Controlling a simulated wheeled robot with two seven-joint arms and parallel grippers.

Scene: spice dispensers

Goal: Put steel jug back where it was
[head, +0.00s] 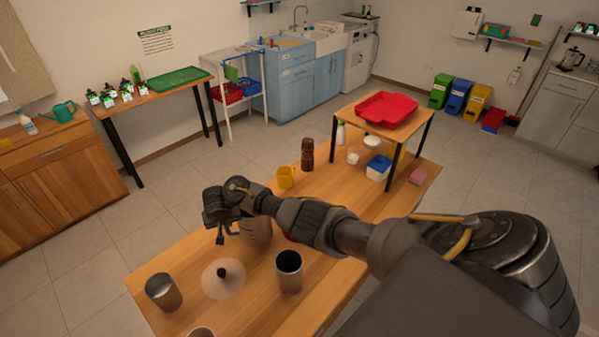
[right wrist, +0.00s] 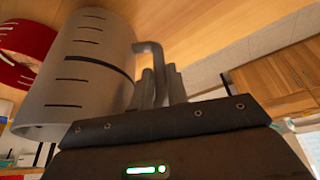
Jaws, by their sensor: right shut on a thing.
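The steel jug (head: 257,234) is on or just above the wooden table in the head view, partly hidden behind my right arm. In the right wrist view the jug (right wrist: 85,75) is a large grey cylinder with dark level marks and a bent handle (right wrist: 150,50). My right gripper (head: 222,232) is beside the jug, at its left in the head view. Its fingers (right wrist: 165,88) are shut on the jug's handle. Whether the jug's base touches the table cannot be told. My left gripper is not in view.
Near the jug are steel cups (head: 163,292) (head: 289,272) and a round pale lid (head: 215,288) with a black knob. A yellow mug (head: 286,177) and brown bottle (head: 307,155) stand farther back. A red object (right wrist: 22,55) sits beyond the jug. A raised shelf (head: 400,128) bears a red tray (head: 386,112).

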